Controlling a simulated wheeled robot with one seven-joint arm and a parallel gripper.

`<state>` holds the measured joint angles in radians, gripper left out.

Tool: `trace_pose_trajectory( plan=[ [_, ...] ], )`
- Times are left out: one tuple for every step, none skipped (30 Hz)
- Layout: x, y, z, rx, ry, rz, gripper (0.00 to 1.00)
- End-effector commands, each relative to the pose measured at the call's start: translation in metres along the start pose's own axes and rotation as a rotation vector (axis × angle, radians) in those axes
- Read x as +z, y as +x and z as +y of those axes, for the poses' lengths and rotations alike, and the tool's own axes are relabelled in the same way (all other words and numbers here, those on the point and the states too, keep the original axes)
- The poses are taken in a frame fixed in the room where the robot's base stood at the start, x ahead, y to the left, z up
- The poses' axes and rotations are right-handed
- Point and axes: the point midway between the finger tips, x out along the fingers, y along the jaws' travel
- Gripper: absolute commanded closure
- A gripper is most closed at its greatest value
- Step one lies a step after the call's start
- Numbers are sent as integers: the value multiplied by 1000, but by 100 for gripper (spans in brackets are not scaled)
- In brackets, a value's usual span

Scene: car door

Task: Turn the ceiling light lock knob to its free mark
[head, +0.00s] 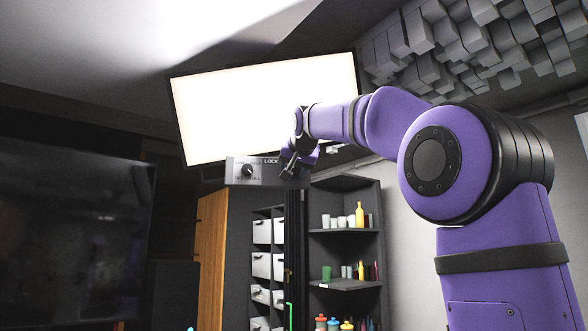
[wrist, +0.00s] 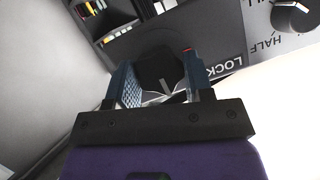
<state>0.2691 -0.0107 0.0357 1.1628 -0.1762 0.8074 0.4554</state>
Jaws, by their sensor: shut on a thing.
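The ceiling light's control box (head: 236,178) hangs under the bright panel, with the word LOCK at its upper right. My gripper (head: 289,168) is at the right part of the box, where it covers the lock knob in the head view. In the wrist view, the black lock knob (wrist: 158,72) sits between the two fingers of my gripper (wrist: 160,78), which is shut on it. A pale pointer line shows on the knob's near part. The LOCK label (wrist: 224,68) is to the right of the fingers. A free mark cannot be made out.
A second dark knob (head: 247,171) is on the box's left part, beside HALF and FULL lettering. The lit ceiling panel (head: 240,105) is just above. Shelves (head: 345,232) with bottles and cups stand below. A dark screen (head: 70,230) is at the left.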

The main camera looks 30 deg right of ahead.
Motion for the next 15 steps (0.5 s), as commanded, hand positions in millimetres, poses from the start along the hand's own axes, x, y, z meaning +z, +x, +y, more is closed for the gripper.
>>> trace_pose_trajectory(
  plan=[
    [0,0,0,1,-3,0,76],
    [0,0,0,2,-5,0,76],
    [0,0,0,4,-10,0,76],
    [0,0,0,6,-15,0,76],
    [0,0,0,9,-22,0,76],
    [0,0,0,13,-32,-1,76],
    [0,0,0,17,-42,-1,76],
    [0,0,0,23,-54,-1,76],
    [0,0,0,31,-72,-2,76],
    [1,0,-1,37,-86,-2,76],
    [1,1,-1,44,-103,-2,76],
    [1,1,-1,54,-128,-2,76],
    [1,1,-2,62,-149,-2,76],
    [1,1,-2,71,-170,-2,76],
    [1,1,-2,84,-201,-2,76]
  ],
)
